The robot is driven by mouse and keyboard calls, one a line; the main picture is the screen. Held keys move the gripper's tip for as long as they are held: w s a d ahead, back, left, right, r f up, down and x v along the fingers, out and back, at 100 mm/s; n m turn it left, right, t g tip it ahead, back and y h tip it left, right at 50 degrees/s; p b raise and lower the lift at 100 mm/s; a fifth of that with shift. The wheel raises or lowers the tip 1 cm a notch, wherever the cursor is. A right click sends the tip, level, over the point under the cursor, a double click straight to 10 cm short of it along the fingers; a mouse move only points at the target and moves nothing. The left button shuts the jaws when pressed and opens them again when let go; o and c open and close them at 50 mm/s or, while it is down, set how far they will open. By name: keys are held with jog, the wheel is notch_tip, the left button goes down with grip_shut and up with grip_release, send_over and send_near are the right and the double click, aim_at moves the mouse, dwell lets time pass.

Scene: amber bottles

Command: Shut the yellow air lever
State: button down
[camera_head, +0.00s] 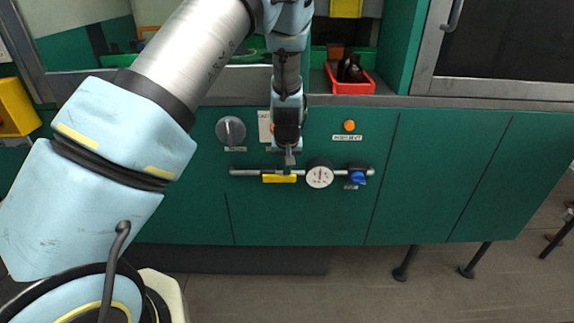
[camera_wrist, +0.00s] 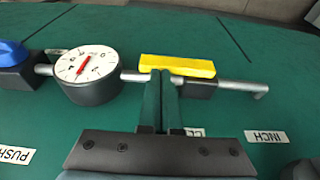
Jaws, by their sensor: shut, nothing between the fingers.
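The yellow air lever (camera_head: 279,178) lies lengthwise along a grey pipe on the green panel in the head view. In the wrist view the lever (camera_wrist: 185,65) also runs nearly along the pipe, beside the round gauge. My gripper (camera_head: 290,158) points at the lever's gauge-side end. In the wrist view its shut, empty fingers (camera_wrist: 161,76) reach up to the lever's edge and hide a little of the pipe. I cannot tell whether they touch the lever.
A white gauge (camera_head: 319,174) and a blue valve handle (camera_head: 358,178) share the pipe. A grey knob (camera_head: 231,130) and an orange button (camera_head: 349,126) are above. A red bin (camera_head: 350,87) with dark bottles stands on the ledge. The panel below the pipe is clear.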

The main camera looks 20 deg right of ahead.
aim_at(292, 179)
jog(key=shift+s+d+f+y+p, duration=0.15)
jog(key=shift+d+f+y+p, duration=0.15)
jog(key=shift+y+p, duration=0.3)
jog(key=shift+s+d+f+m+t+y+p, duration=0.15)
jog(key=shift+d+f+t+y+p, duration=0.1)
jog(key=shift+f+t+y, duration=0.25)
jog(key=shift+s+d+f+m+t+y+p, duration=0.1)
jog(key=shift+f+m+t+y+p, duration=0.1)
jog(key=shift+f+t+y, duration=0.3)
jog(key=shift+d+f+t+y+b, duration=0.1)
jog(key=shift+f+t+y+b, duration=0.2)
jog(key=shift+f+y+b, duration=0.55)
jog(key=shift+w+f+y+b, duration=0.1)
jog(key=shift+f+y+b, duration=0.05)
jog(key=shift+y+b, duration=0.15)
jog(key=shift+a+f+b, duration=0.15)
jog(key=shift+f+b, duration=0.65)
jog(key=shift+b, duration=0.15)
jog(key=shift+a+f+b, duration=0.1)
jog(key=shift+f+b, duration=0.65)
jog(key=shift+b, duration=0.2)
jog(key=shift+w+a+f, duration=0.1)
